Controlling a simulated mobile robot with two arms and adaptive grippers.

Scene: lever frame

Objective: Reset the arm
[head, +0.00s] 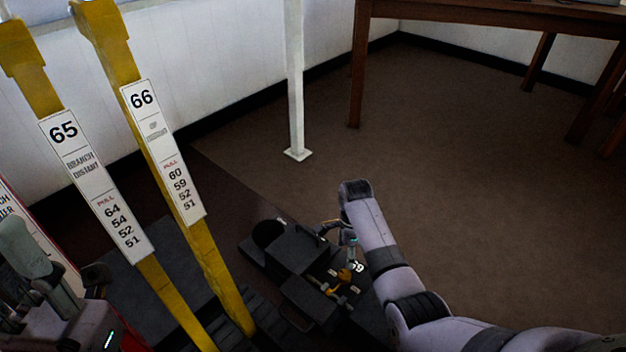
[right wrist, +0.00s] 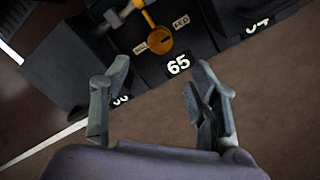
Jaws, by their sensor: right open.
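A small yellow arm with a round hub (right wrist: 159,40) sits on a black box between two small labels, above a white 65. It also shows in the head view (head: 345,276), on the black boxes beside the yellow levers. My right gripper (head: 338,238) is open, with its fingers over the boxes. In the right wrist view, the right gripper (right wrist: 158,72) has its fingers apart and nothing between them, short of the yellow arm. Grey parts that look like my left gripper (head: 32,262) show at the left edge; their opening is unclear.
Two tall yellow levers with plates 65 (head: 97,190) and 66 (head: 163,150) stand left of the boxes. A white post (head: 295,90) stands behind. A wooden table (head: 470,15) is at the back right. Brown floor is clear at the right.

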